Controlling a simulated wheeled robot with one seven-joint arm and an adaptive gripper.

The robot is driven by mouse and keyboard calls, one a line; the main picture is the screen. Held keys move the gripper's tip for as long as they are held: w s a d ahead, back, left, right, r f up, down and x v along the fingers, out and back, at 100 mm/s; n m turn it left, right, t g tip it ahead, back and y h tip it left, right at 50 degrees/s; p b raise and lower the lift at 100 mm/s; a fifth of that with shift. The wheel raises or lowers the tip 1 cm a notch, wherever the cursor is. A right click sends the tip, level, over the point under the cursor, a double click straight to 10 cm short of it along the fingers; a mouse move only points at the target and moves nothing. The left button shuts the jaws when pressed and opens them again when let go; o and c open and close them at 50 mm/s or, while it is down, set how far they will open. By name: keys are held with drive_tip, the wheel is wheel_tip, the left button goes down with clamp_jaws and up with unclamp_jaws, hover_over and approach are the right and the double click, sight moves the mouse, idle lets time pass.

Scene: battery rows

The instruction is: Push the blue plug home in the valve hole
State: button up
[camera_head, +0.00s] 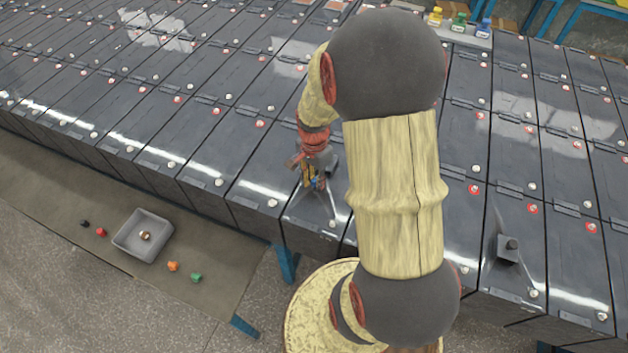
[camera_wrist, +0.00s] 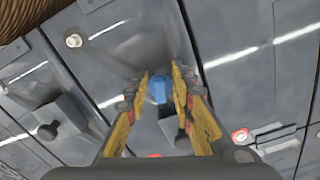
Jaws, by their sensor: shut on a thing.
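My gripper (camera_head: 314,184) is low over a battery top near the front edge of the rows, just left of my arm in the head view. In the wrist view, my gripper's (camera_wrist: 160,76) yellow fingers are closed on the sides of the blue plug (camera_wrist: 158,90). The plug shows as a small rounded blue piece between the fingertips. The valve hole is not visible, and I cannot tell whether the plug sits in one or how deep.
A dark bracket with a knob (camera_head: 508,246) stands on a battery at right. A grey bin (camera_head: 130,248) holding a small item lies on a mat at left, with red (camera_head: 101,231), orange (camera_head: 173,266) and green plugs (camera_head: 196,277) nearby. Coloured bottles (camera_head: 459,22) stand at the back.

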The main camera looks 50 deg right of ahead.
drive_tip(key=shift+f+b, duration=0.7)
drive_tip(key=shift+f, duration=0.65)
idle(1.7)
drive_tip(key=o, duration=0.9)
drive_tip(key=o, duration=0.3)
drive_tip(key=shift+o, duration=1.3)
drive_tip(key=shift+r, duration=0.1)
drive_tip(key=shift+r+p, duration=2.6)
drive_tip(key=shift+r, duration=0.9)
